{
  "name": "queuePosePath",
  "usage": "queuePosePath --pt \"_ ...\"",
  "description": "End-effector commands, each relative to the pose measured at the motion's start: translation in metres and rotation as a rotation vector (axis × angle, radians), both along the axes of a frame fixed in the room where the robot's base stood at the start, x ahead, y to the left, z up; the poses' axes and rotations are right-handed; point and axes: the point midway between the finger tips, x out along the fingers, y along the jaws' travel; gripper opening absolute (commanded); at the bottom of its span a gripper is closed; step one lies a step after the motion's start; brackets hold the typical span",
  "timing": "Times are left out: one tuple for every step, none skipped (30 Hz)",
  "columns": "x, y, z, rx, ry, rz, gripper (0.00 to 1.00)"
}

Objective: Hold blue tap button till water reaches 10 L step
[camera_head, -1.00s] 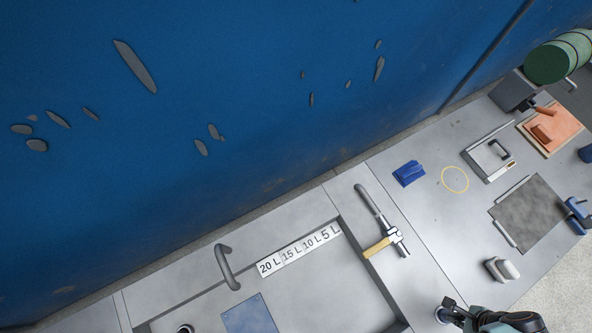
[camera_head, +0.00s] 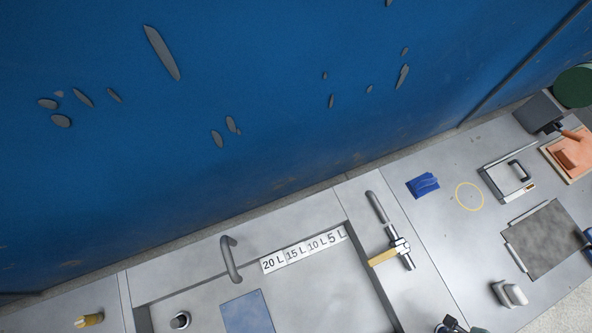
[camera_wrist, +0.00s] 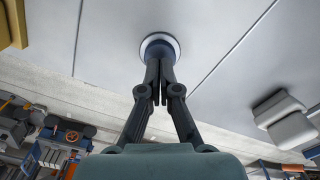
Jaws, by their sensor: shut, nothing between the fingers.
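In the wrist view a round dark blue button (camera_wrist: 159,46) with a pale ring sits on the grey worktop. My gripper (camera_wrist: 158,62) is shut and empty, its fingertips at the button's near edge; whether they press it, I cannot tell. In the head view only a small part of my arm (camera_head: 450,324) shows at the bottom edge. The sink basin (camera_head: 335,300) has a white strip (camera_head: 304,250) marked 20 L, 15 L, 10 L and 5 L from left to right. A curved grey spout (camera_head: 231,259) stands at its back rim. I cannot make out a water level.
A flat blue-grey panel (camera_head: 248,313) lies in the basin. A blue item (camera_head: 424,185), a yellow ring (camera_head: 469,196) and a grey plate (camera_head: 544,240) are further right. A blue wall (camera_head: 270,70) stands behind.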

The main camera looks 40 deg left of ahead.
Motion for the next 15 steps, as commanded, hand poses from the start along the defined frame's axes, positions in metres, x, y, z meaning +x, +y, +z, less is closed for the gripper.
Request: queuePosePath --pt "0.0 0.0 -0.003 0.0 0.0 0.0 0.0" --pt "0.0 0.0 -0.004 0.0 0.0 0.0 0.0" --pt "0.0 0.0 -0.005 0.0 0.0 0.0 0.0" --pt "0.0 0.0 -0.006 0.0 0.0 0.0 0.0" --pt "0.0 0.0 -0.007 0.0 0.0 0.0 0.0" --pt "0.0 0.0 -0.008 0.0 0.0 0.0 0.0" --pt "0.0 0.0 -0.009 0.0 0.0 0.0 0.0" --pt "0.0 0.0 -0.01 0.0 0.0 0.0 0.0" --pt "0.0 0.0 -0.011 0.0 0.0 0.0 0.0" --pt "0.0 0.0 -0.012 0.0 0.0 0.0 0.0" --pt "0.0 0.0 -0.013 0.0 0.0 0.0 0.0" --pt "0.0 0.0 -0.014 0.0 0.0 0.0 0.0" --pt "0.0 0.0 -0.015 0.0 0.0 0.0 0.0" --pt "0.0 0.0 -0.016 0.0 0.0 0.0 0.0" --pt "0.0 0.0 -0.017 0.0 0.0 0.0 0.0"
